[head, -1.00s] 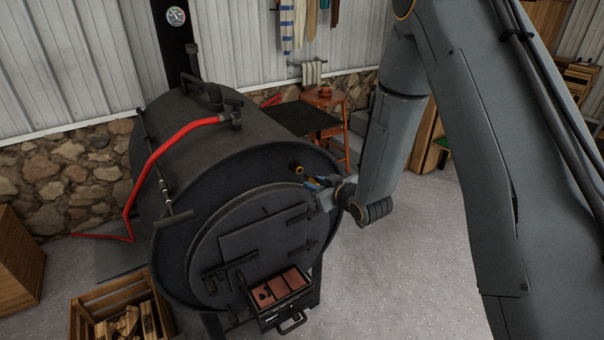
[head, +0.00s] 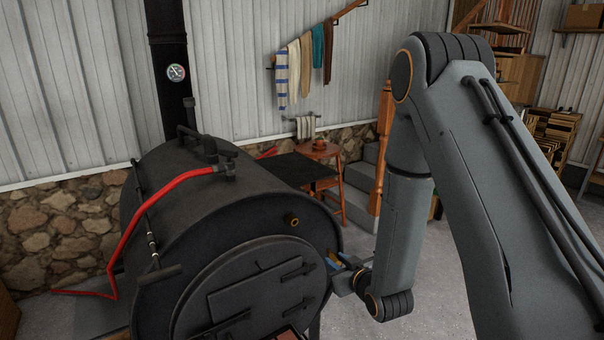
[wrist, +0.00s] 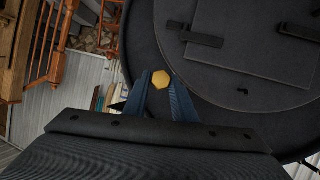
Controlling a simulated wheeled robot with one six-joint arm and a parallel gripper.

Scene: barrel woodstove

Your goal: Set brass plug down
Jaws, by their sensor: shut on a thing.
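The brass plug (wrist: 161,79) shows in the wrist view as a yellow many-sided piece between the tips of two blue fingers. My gripper (wrist: 160,88) is shut on it. In the head view my gripper (head: 336,262) is small and partly hidden at the right edge of the stove's front, and I cannot make out the plug there. The black barrel stove (head: 250,190) lies on its side, with a round brass fitting (head: 293,220) with a dark centre high on its front. The plug is apart from this fitting.
The stove's front, with its door (head: 262,292), is close beside my gripper. Grey steps (head: 362,190) rise at the back. Grey floor lies open at the right.

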